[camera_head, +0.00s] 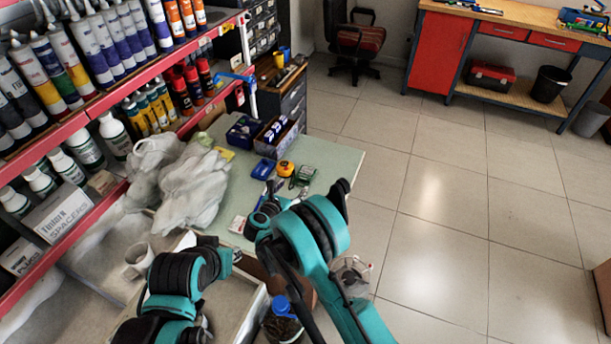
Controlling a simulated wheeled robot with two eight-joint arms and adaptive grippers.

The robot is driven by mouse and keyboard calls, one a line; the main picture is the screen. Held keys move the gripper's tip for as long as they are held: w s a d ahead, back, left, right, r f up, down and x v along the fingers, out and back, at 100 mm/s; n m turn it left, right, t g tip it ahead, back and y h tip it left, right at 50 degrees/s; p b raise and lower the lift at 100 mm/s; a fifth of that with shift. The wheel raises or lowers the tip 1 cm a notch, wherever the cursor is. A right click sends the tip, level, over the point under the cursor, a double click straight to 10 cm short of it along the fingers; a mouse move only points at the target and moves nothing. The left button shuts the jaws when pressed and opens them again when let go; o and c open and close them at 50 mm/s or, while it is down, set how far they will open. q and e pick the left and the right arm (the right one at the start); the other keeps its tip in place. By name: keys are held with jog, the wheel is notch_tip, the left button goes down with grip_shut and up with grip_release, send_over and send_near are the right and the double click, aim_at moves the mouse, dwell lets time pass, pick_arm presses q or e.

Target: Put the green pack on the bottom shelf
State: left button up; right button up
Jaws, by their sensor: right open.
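A small green pack (304,174) lies on the pale green worktop (335,160), beside a yellow-orange tape measure (285,169). My right gripper (268,198) is over the near part of the worktop, to the left of and nearer than the pack. It is open, apart from the pack, and partly hidden by my own teal arm. My left arm is folded at the bottom left, and its gripper cannot be made out. The red-edged shelf rack stands at the left; its lowest visible grey board (92,262) is partly hidden by my left arm.
White plastic bags (193,190) lie between rack and worktop. A white mug (138,260) stands near the rack. Blue bins (243,131) and a blue item (263,169) are on the worktop. Tubes and bottles fill the upper shelves. The tiled floor at the right is clear.

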aim_at(302, 180)
jog(key=shift+w+d+f+b, duration=0.25)
jog(key=shift+w+f, duration=0.15)
jog(key=shift+f, duration=0.2)
jog(key=shift+w+d+f+b, duration=0.2)
jog(key=shift+w+f, duration=0.2)
jog(key=shift+f, duration=0.15)
jog(key=b+x, duration=0.2)
jog(key=x, duration=0.3)
jog(key=shift+w, duration=0.2)
jog(key=shift+r, duration=0.1)
jog(key=shift+c, duration=0.7)
jog(key=c, duration=0.6)
